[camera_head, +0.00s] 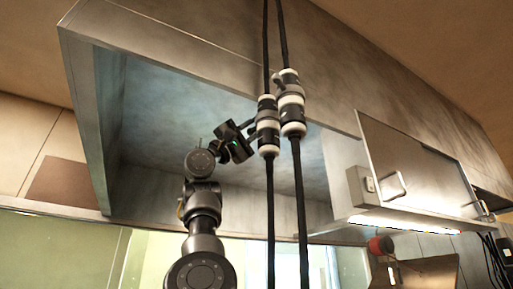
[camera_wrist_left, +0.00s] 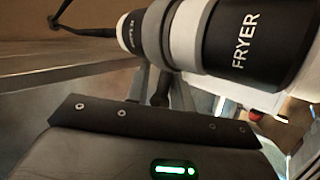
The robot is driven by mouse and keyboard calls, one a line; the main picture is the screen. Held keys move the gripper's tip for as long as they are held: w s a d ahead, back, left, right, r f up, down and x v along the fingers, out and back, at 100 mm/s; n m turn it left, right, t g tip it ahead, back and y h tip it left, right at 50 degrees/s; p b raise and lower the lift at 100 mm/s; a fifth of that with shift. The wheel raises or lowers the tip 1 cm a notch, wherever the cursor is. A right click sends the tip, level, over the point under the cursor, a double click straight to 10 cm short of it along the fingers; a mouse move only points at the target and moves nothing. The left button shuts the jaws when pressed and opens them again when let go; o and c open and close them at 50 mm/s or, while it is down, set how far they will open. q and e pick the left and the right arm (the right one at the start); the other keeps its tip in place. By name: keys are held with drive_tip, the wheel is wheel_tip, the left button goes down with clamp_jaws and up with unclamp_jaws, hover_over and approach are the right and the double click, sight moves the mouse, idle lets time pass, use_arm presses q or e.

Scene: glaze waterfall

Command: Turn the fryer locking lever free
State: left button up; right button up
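Two black-and-white cable connectors hang side by side in the head view, a left one (camera_head: 267,125) and a right one (camera_head: 291,104). My left gripper (camera_head: 250,129) reaches up from below to the left connector's left side, at about its middle. In the left wrist view a connector lettered FRYER (camera_wrist_left: 240,42) fills the upper right, with a grey collar (camera_wrist_left: 156,38) around it. A short dark bar (camera_wrist_left: 161,88) shows below the collar; it may be the locking lever. The fingertips are small and partly hidden, so their opening and any contact are unclear. My right gripper is out of view.
A metal hood (camera_head: 215,50) spans overhead behind the cables. The right connector hangs close beside the left one. A metal cabinet door (camera_head: 415,165) with a handle and a lit strip (camera_head: 405,225) are to the right.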

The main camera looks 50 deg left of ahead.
use_arm(q)
drive_tip(key=shift+o, duration=0.8)
drive_tip(key=shift+a, duration=0.1)
drive_tip(key=shift+w+a+f, duration=0.1)
drive_tip(key=shift+a+f, duration=0.05)
drive_tip(key=shift+f, duration=0.05)
drive_tip(key=shift+f+b, duration=0.2)
drive_tip(key=shift+b, duration=0.1)
drive_tip(key=b+v, duration=0.7)
drive_tip(key=v, duration=0.3)
drive_tip(key=shift+s+a, duration=0.15)
drive_tip(key=shift+s, duration=0.1)
